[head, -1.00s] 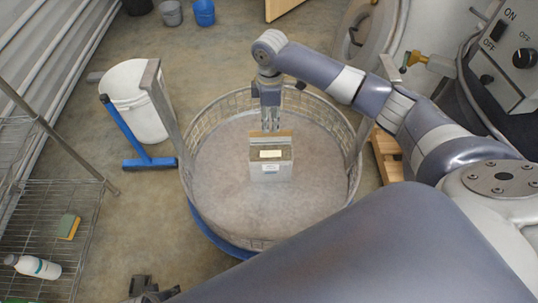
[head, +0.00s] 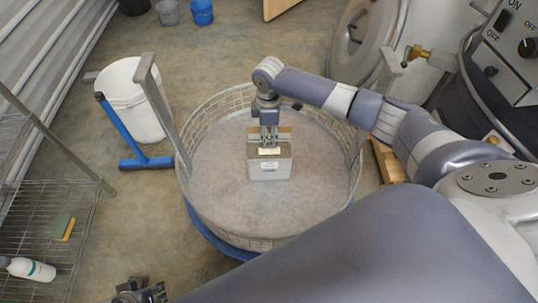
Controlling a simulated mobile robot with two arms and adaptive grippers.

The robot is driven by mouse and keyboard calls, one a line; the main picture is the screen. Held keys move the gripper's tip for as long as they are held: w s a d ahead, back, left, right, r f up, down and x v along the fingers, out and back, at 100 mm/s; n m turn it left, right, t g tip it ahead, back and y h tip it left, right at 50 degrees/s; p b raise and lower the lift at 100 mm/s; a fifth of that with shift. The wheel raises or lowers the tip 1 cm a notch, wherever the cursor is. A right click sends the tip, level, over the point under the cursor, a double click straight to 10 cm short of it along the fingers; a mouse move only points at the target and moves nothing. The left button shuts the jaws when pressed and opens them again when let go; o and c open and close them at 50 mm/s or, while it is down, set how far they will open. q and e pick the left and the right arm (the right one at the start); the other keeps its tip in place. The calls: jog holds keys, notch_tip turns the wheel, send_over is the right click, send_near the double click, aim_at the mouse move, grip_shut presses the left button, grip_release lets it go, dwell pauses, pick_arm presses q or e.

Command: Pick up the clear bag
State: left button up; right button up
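The clear bag (head: 270,170), a block-shaped pack with grey-brown contents and a pale label, stands on the floor of the round wire basket (head: 222,108). My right gripper (head: 269,144) points straight down at the bag's top edge. Its two fingers are apart and overlap the bag's top in the picture. I cannot tell whether they touch it. My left gripper (head: 140,291) shows only in part at the bottom edge, away from the basket, and its fingers are unclear.
A wire shelf (head: 45,215) with a bottle (head: 30,269) and a sponge (head: 64,228) is at the left. Machinery (head: 362,38) stands at the right.

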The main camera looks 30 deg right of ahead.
grip_shut()
jog(key=shift+w+r, duration=0.15)
